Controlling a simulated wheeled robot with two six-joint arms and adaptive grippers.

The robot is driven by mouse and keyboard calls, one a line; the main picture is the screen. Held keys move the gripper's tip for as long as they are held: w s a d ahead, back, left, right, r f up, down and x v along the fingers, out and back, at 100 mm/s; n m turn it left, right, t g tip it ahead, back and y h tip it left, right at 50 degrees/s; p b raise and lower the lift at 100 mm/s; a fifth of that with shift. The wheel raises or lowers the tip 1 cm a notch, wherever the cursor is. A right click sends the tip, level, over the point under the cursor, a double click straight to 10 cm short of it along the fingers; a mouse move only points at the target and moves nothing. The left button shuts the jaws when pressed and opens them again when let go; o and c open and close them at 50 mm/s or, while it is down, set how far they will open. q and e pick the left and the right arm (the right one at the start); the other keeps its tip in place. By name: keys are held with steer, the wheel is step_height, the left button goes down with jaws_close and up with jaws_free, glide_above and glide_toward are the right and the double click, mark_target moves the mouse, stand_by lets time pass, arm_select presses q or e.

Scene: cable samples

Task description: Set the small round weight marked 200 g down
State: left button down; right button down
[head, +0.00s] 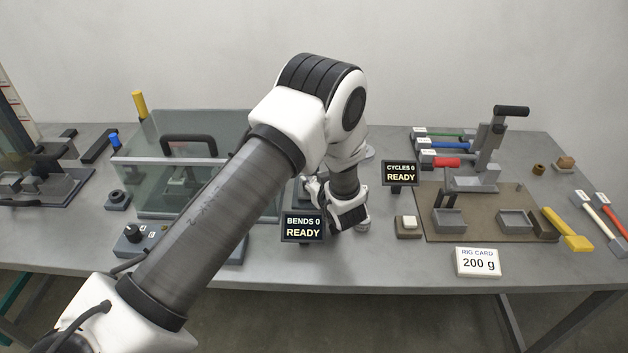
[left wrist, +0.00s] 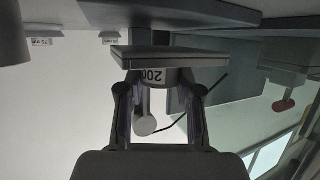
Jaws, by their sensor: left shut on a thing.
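My left gripper (head: 345,215) reaches down behind the bends display, low over the middle of the table. In the left wrist view its two fingers (left wrist: 160,100) are shut on the small round weight (left wrist: 153,76), whose white label shows "200". A flat grey slab (left wrist: 168,58) lies across the view right by the weight; I cannot tell whether they touch. In the head view the gripper and arm hide the weight. A rig card (head: 478,262) reading 200 g stands near the table's front edge. My right gripper is not in view.
The bends display (head: 303,228) stands just in front of the gripper, and the cycles display (head: 400,174) is to its right. A clear-walled guard (head: 150,190) is at left. A brown mat (head: 480,236) with grey trays is at right.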

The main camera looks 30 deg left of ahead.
arm_select(q)
steer(key=shift+f, duration=0.3)
steer(key=shift+s+f+b, duration=0.25)
steer(key=shift+f+b, duration=0.05)
steer(key=shift+b, duration=0.05)
steer(key=c, duration=0.8)
jaws_free()
steer(key=shift+s+f, duration=0.1)
steer(key=shift+f, duration=0.1)
steer(key=shift+o, duration=0.2)
steer(key=shift+r, duration=0.25)
steer(key=d+r+p, duration=0.1)
steer(key=p, duration=0.1)
steer(key=s+d+r+p, duration=0.1)
steer(key=shift+s+d+p, duration=0.1)
steer(key=shift+d+p, duration=0.1)
steer(key=shift+p, duration=0.2)
steer(key=p+v, duration=0.4)
steer(key=v, duration=0.4)
steer(key=shift+d+r, duration=0.2)
steer(key=shift+d, duration=0.05)
